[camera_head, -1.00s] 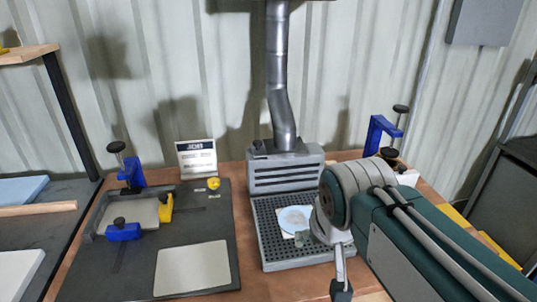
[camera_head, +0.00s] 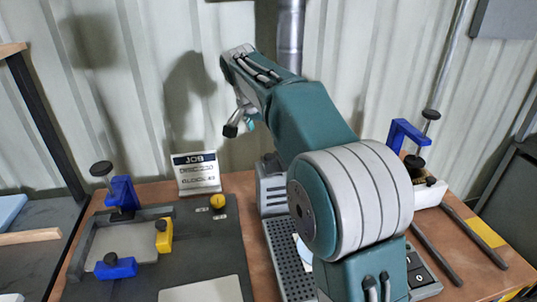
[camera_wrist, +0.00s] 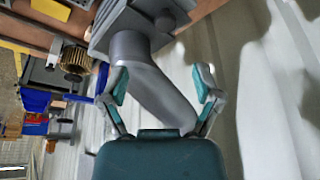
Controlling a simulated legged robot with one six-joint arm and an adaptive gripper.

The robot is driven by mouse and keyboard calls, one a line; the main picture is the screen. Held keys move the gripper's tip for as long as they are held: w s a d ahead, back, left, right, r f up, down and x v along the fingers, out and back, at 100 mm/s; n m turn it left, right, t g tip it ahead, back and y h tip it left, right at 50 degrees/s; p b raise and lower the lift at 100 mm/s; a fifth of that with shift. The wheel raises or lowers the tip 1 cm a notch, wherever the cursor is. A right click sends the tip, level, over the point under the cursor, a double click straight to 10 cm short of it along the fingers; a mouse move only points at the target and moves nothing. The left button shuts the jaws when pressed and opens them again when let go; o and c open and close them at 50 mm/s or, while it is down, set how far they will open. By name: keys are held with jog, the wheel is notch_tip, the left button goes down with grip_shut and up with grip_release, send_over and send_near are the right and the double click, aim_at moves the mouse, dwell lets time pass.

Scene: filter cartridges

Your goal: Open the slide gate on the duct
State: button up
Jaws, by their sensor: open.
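The grey metal duct (camera_head: 290,40) runs down the corrugated wall, with its lower part hidden behind my arm in the head view. In the wrist view the duct (camera_wrist: 150,80) passes between the fingers of my open gripper (camera_wrist: 165,88). I see no object gripped. In the head view my gripper (camera_head: 240,122) is raised to the left of the duct's line, above the JOB sign. I cannot make out the slide gate for certain in either view. The grey slotted hood (camera_head: 272,190) at the duct's foot is mostly hidden by my arm.
A JOB sign (camera_head: 196,172) stands at the back of the bench. A dark mat (camera_head: 205,255) with blue and yellow clamps lies left. A perforated tray (camera_head: 283,258) lies before the hood. A blue clamp (camera_head: 405,133) and dark rods (camera_head: 460,242) are at right.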

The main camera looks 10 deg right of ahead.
aim_at(269, 156)
jog(key=x, duration=0.7)
jog(key=w+x, duration=0.1)
jog(key=x, duration=0.3)
jog(key=shift+a+f, duration=0.1)
jog(key=shift+a, duration=0.05)
grip_shut()
